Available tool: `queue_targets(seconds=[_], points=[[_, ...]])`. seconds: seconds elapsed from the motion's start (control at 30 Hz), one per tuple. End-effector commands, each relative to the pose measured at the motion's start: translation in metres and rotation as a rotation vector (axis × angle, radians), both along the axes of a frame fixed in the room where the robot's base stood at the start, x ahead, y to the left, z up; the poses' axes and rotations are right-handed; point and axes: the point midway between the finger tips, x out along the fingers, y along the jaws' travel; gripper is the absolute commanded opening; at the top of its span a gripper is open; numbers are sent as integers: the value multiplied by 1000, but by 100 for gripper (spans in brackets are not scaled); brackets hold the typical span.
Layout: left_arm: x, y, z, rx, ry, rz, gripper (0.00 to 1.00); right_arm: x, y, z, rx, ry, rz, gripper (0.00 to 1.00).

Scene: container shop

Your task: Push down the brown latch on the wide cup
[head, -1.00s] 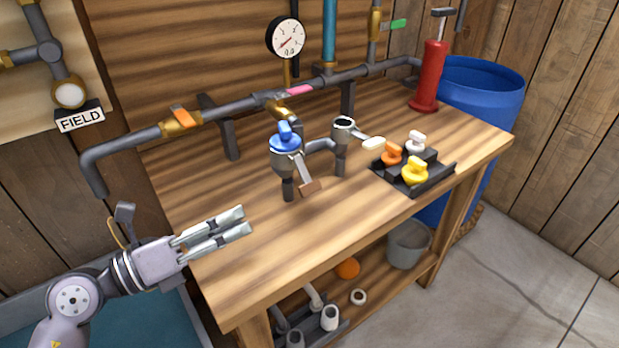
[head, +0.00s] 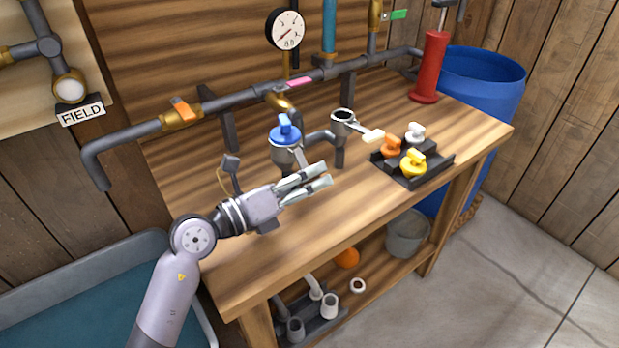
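The wide cup (head: 284,160) stands on the bench at the end of a pipe branch, with a blue plug (head: 285,133) seated in its top. A grey lever arm (head: 300,157) slopes down from its right side. The brown latch at the lever's lower end is hidden behind my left gripper's fingers. My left gripper (head: 328,174) reaches in from the left over the bench, in front of the cup in this view. Its two fingers lie side by side with a narrow gap and nothing seen between them. Whether it touches the latch cannot be told. My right gripper is not in view.
A narrower open cup (head: 342,126) with a cream-tipped lever (head: 373,136) stands close to the right. A black stepped rack (head: 408,181) holds orange, white and yellow plugs. A pipe (head: 235,103) runs along the back. The bench front is clear.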

Motion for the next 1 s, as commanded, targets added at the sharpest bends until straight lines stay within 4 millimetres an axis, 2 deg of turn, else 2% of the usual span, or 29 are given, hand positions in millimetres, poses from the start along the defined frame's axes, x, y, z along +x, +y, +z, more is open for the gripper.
queue_targets(seconds=[0.2,0.63,1.0], points=[[0,0,0,0,0,0,28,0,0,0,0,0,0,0],[0,0,0,0,0,0,0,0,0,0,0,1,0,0],[0,1,-1,3,-4,1,0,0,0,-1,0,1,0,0]])
